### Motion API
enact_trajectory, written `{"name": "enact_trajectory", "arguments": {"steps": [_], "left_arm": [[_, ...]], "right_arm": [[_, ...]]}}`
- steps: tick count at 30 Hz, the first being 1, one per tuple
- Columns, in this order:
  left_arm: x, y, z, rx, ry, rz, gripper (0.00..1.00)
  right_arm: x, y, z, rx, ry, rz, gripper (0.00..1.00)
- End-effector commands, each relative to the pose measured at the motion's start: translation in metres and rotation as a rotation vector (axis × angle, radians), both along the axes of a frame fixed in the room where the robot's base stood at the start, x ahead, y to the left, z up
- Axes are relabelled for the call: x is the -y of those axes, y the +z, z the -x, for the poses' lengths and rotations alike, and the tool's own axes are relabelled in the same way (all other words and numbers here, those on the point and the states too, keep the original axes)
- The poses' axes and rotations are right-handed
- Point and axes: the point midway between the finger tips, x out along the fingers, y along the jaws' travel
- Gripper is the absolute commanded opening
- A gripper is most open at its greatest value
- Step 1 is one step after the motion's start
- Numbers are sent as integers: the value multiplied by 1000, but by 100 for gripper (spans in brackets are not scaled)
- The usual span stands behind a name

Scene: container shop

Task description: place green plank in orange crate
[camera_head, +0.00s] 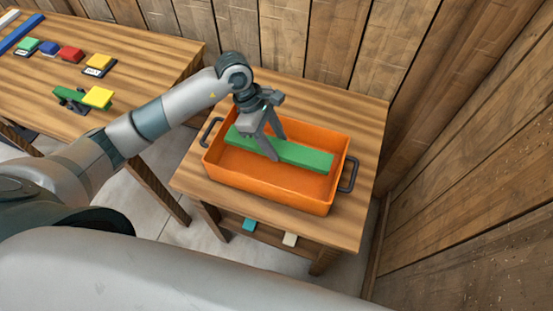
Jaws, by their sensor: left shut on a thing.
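The orange crate (262,187) stands on a small wooden table, with a dark handle at each end. The green plank (300,154) lies lengthwise within the crate's opening, seen from above. I cannot tell whether it touches the crate floor. My left gripper (277,150) reaches down over the crate from the left, shut on the plank left of its middle. Its fingers hide a small part of the plank. My right gripper is not in view.
A larger wooden table (150,62) at the upper left holds small coloured blocks, a blue bar and a yellow-topped piece (97,97). Wooden walls close in behind and at the right. A teal piece (249,225) and a cream piece (290,239) show below the small table's top.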

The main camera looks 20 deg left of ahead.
Motion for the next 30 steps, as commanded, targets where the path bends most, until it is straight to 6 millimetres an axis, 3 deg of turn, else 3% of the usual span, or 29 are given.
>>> {"name": "enact_trajectory", "arguments": {"steps": [9, 22, 30], "left_arm": [[0, -42, 0, -2, 2, 1, 15], [0, -49, 0, -1, 1, 0, 15], [0, -78, 1, -3, 2, 0, 15]], "right_arm": [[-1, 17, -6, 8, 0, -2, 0], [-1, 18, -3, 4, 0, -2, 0], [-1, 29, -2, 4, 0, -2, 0]]}}
